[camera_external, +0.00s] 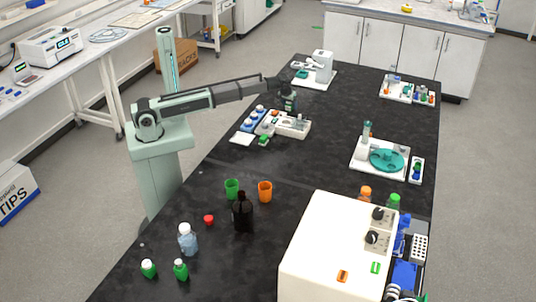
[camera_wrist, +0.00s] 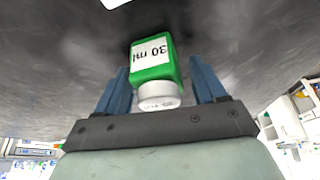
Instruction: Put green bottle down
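A small green bottle (camera_wrist: 153,62) with a white cap and a "30 ml" label shows in the wrist view, its cap toward my gripper. My gripper (camera_wrist: 162,75) has its two blue fingers spread on either side of the bottle, with a narrow gap visible on each side. The bottle's base is at the dark tabletop, with shadow around it; exact contact is hard to tell. In the external view my gripper (camera_external: 289,103) is low over the far part of the black bench (camera_external: 330,150), and the bottle cannot be made out clearly there.
A white rack (camera_external: 293,124) with small items is just in front of my gripper. A white instrument (camera_external: 323,66) stands behind it. A teal-disc device (camera_external: 387,160) is to the right. Cups, a dark bottle (camera_external: 242,213) and small bottles stand nearer. Bench between rack and disc device is clear.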

